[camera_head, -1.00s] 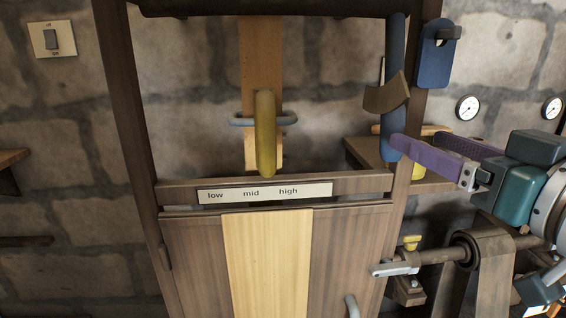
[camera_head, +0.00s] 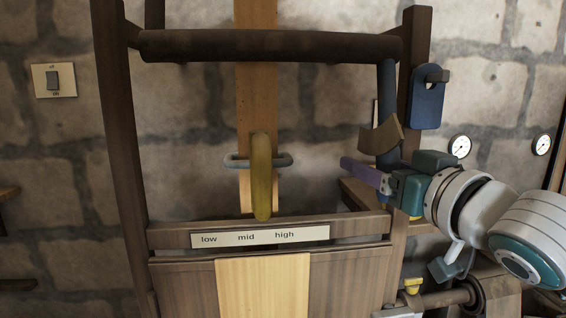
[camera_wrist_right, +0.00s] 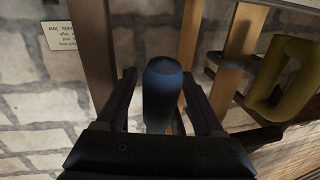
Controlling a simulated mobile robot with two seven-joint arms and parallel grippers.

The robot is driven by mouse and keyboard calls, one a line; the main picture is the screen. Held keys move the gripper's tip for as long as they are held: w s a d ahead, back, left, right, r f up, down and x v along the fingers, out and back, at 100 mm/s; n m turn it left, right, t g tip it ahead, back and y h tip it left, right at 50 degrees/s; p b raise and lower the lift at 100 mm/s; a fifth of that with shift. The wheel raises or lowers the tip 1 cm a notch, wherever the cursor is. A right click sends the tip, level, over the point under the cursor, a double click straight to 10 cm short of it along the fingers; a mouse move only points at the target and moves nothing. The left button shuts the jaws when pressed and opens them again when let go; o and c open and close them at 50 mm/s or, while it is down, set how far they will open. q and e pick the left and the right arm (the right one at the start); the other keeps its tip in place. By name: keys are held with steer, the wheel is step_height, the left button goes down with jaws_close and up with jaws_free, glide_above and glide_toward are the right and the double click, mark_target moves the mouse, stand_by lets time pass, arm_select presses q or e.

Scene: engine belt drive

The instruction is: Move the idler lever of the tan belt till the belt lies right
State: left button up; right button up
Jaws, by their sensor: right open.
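The tan belt (camera_head: 256,100) hangs vertically in the wooden frame, behind a yellow hooked handle (camera_head: 262,178) and a grey loop (camera_head: 240,160). A blue lever bar (camera_head: 387,90) hangs at the frame's right post, with a curved brown piece (camera_head: 378,137) on it. My right gripper (camera_head: 350,166) is at the bar's lower part, its purple finger crossing in front. In the right wrist view the bar's rounded blue end (camera_wrist_right: 162,95) lies between the two spread fingers (camera_wrist_right: 158,76). Contact cannot be told. My left gripper is out of view.
A label strip reading low, mid, high (camera_head: 260,236) is on the frame's crossbar. A dark roller (camera_head: 270,46) spans the top. A blue tag (camera_head: 427,98) hangs on the right post, close above my right arm. A wooden shelf (camera_head: 362,194) is behind the gripper.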

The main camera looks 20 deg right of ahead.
jaws_close()
stand_by(0.6)
stand_by(0.8)
